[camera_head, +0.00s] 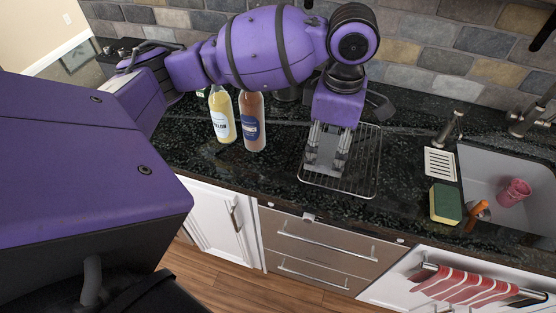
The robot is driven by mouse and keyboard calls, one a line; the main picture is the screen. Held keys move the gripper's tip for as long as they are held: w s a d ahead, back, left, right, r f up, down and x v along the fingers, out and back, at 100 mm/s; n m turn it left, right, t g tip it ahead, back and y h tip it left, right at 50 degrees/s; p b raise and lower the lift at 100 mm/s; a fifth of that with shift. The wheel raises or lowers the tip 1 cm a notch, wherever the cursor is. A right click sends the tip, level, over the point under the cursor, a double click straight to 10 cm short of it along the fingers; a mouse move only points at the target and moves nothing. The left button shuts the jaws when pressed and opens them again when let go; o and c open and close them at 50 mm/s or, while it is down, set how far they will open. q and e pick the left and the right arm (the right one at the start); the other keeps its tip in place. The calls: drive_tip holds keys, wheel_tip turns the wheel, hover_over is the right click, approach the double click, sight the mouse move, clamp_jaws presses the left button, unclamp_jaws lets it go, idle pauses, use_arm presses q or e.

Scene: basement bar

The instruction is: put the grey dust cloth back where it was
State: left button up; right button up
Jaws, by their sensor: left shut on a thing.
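My left gripper (328,160) points down over the wire rack (362,170) on the dark counter. It is shut on a small grey thing, which looks like the grey dust cloth (326,148), between its fingers. The fingers hide part of the cloth. I cannot tell whether the cloth touches the rack. My right gripper is not in view.
Two bottles, one yellow (221,115) and one pinkish (251,122), stand left of the rack. To the right are a white slotted dish (440,164), a green-and-yellow sponge (445,204) and a sink (480,170) holding a pink cup (514,193). A red striped towel (465,287) hangs below.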

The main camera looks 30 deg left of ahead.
use_arm(q)
approach(278, 164)
drive_tip(key=d+r, duration=0.3)
drive_tip(key=d, duration=0.2)
drive_tip(key=a+f, duration=0.1)
drive_tip(key=f, duration=0.1)
drive_tip(key=a+f+b, duration=0.1)
drive_tip(key=a+f, duration=0.1)
drive_tip(key=shift+s, duration=0.15)
drive_tip(key=f, duration=0.1)
drive_tip(key=a+f, duration=0.1)
drive_tip(key=f, duration=0.1)
drive_tip(key=a+f, duration=0.1)
drive_tip(key=shift+f, duration=0.6)
drive_tip(key=o, duration=1)
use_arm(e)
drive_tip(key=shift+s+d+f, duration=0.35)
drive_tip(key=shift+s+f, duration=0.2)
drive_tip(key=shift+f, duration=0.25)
use_arm(q)
drive_tip(key=shift+r, duration=0.1)
